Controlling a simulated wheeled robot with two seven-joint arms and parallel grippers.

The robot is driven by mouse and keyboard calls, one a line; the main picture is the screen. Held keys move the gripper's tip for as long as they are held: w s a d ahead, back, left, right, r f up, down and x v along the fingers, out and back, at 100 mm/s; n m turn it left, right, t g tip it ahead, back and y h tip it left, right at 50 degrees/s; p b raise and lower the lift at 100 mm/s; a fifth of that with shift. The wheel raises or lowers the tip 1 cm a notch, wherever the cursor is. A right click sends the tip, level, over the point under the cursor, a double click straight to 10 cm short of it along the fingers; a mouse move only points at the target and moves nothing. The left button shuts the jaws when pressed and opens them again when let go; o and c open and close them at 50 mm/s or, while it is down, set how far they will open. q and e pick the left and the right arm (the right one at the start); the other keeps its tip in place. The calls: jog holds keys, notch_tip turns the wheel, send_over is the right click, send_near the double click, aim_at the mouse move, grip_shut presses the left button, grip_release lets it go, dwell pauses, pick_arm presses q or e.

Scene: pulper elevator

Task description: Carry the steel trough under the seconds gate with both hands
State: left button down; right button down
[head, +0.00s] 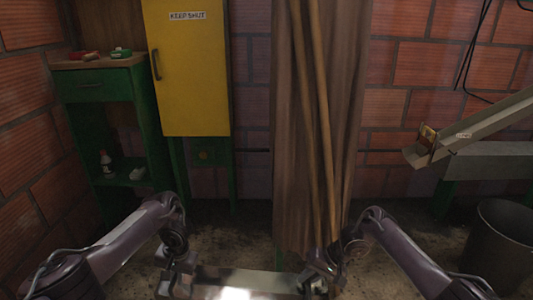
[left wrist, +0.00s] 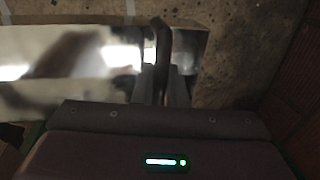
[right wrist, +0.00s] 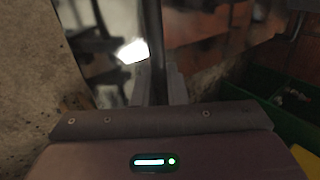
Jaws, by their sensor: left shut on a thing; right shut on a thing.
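The steel trough (head: 245,283) is a shiny, mirror-like metal piece at the bottom of the head view, partly cut off by the frame edge. My left gripper (head: 178,276) is shut on the handle at its left end. My right gripper (head: 320,277) is shut at its right end. In the left wrist view the trough (left wrist: 70,60) shows a dark bar handle between the fingers. In the right wrist view a dark bar stands between the fingers, beside blurred bright metal. A sloping metal chute (head: 490,120) at the right ends in a small gate-like piece (head: 426,138).
A grey bin (head: 503,240) stands on the floor at the right, below the chute. A yellow cabinet (head: 187,75) and green shelving (head: 90,85) are at the left. Some bare floor shows between.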

jog(key=shift+w+f, duration=0.1)
jog(key=shift+w, duration=0.5)
dwell(0.3)
jog(key=shift+s+a+f, duration=0.1)
jog(key=shift+s+f, duration=0.3)
jog(key=shift+s, duration=0.15)
jog(key=shift+s+a+f, duration=0.1)
